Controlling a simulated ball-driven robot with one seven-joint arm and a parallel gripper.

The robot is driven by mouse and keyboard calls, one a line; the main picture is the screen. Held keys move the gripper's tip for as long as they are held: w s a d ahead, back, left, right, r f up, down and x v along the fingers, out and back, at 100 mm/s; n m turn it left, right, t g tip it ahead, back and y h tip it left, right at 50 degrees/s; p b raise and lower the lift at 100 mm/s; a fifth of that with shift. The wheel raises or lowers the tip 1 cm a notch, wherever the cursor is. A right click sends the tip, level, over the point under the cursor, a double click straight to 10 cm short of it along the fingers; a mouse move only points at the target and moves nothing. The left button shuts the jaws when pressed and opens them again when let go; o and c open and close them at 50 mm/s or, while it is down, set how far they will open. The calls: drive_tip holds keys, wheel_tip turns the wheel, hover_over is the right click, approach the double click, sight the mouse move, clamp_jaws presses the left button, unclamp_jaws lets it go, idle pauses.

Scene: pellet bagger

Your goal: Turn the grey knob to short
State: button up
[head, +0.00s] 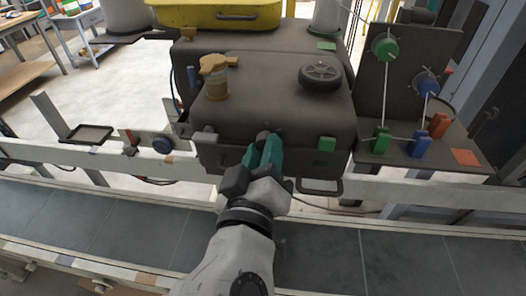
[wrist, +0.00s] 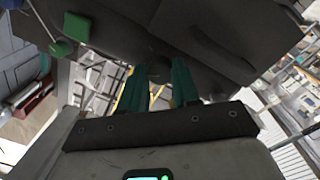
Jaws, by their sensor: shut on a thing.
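The grey knob (head: 265,136) is a small dark knob on the front face of the dark machine box (head: 305,105). My gripper (head: 264,146) has its teal fingers at the knob, one on each side, and is shut on it. The fingers hide most of the knob, and I cannot read its setting or any "short" mark. In the wrist view the two teal fingers of my gripper (wrist: 160,80) reach up to the dark underside of the box (wrist: 130,25), with a narrow gap between them.
A tan valve (head: 214,80) and a black handwheel (head: 320,74) sit on top of the box. A conveyor (head: 130,225) runs below. Green and blue pulleys stand on the right panel (head: 408,65).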

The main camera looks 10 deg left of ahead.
drive_tip(key=shift+n, duration=0.3)
drive_tip(key=shift+n+p, duration=3.25)
drive_tip(key=shift+n, duration=2.45)
drive_tip(key=o, duration=1.1)
drive_tip(key=shift+c, duration=0.2)
